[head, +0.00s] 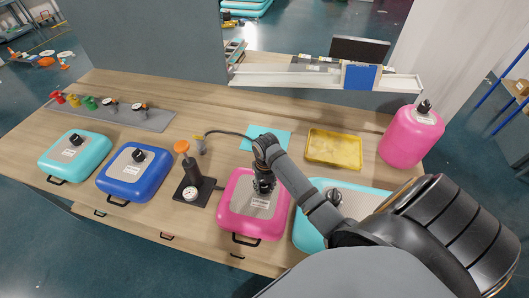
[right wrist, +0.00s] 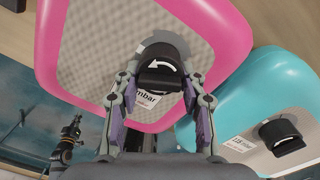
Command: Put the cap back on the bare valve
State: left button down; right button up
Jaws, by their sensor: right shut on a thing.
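The pink inflatable (head: 238,222) lies at the front middle of the workbench. My right gripper (head: 263,185) points down over its grey top, where it hides the valve. In the right wrist view, my right gripper (right wrist: 160,88) is shut on a black cap (right wrist: 160,72) with a white curved arrow, its fingers on both sides. The cap is over the valve spot of the pink inflatable (right wrist: 80,70); I cannot tell whether it is seated. Black caps show on the left cyan inflatable (head: 76,140), the blue inflatable (head: 138,155) and the right cyan one (head: 334,196). My left gripper is not in view.
A pump (head: 188,172) with an orange knob and gauge stands left of the pink inflatable. A yellow tray (head: 334,150), a cyan sheet (head: 280,134) and a pink cylinder (head: 408,142) are behind. A grey mat (head: 140,119) with coloured parts and gauges lies back left.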

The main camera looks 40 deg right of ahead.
jog(key=o, duration=1.2)
jog(key=shift+c, duration=0.2)
